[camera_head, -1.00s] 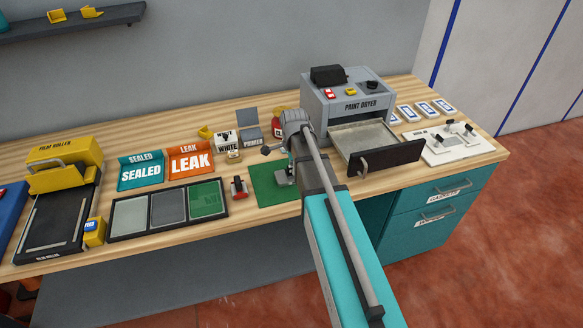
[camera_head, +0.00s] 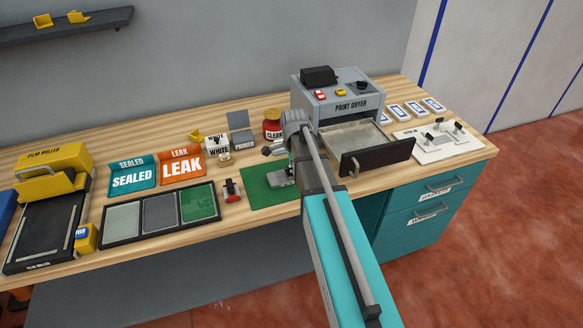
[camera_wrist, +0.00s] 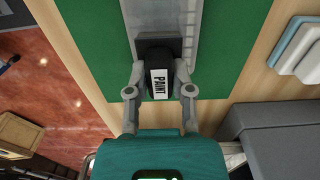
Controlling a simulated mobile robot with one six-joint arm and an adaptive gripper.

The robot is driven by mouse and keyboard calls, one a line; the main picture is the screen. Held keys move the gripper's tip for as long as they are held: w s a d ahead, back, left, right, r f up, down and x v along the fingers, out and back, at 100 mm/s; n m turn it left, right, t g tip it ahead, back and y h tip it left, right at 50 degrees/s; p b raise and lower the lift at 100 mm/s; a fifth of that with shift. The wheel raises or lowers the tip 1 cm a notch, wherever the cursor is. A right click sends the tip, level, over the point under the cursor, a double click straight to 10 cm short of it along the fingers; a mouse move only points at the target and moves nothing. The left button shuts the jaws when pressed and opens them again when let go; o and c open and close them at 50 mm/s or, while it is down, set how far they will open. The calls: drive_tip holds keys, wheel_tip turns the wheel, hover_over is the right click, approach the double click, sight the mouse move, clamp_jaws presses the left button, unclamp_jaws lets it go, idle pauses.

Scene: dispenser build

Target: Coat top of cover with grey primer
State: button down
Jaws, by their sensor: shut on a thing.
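In the wrist view, my gripper (camera_wrist: 160,84) is shut on a dark painting tool (camera_wrist: 160,83) with a white PAINT label. The tool's flat dark grey head (camera_wrist: 147,45) overlaps the near end of a pale grey framed piece, likely the cover (camera_wrist: 168,14), on a green mat (camera_wrist: 100,40). I cannot tell whether the head touches it. In the head view, the piece (camera_head: 280,178) shows on the mat (camera_head: 258,196), partly hidden behind my arm. The grey PRIMER container (camera_head: 242,141) stands behind the mat with its grey panel upright.
The paint dryer (camera_head: 340,98) has its drawer (camera_head: 378,154) out at the right. A WHITE container (camera_head: 217,148), a red CLEAR jar (camera_head: 272,131) and a red-and-black tool (camera_head: 232,190) stand near the mat. A three-panel tray (camera_head: 160,214) lies at left.

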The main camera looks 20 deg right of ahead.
sight(285, 177)
drive_tip(key=shift+d, duration=0.2)
drive_tip(key=shift+w+d, duration=0.1)
drive_tip(key=shift+d, duration=1.3)
drive_tip(key=shift+a, duration=0.15)
drive_tip(key=shift+a, duration=1.45)
drive_tip(key=shift+a, duration=1.5)
drive_tip(key=shift+a, duration=0.1)
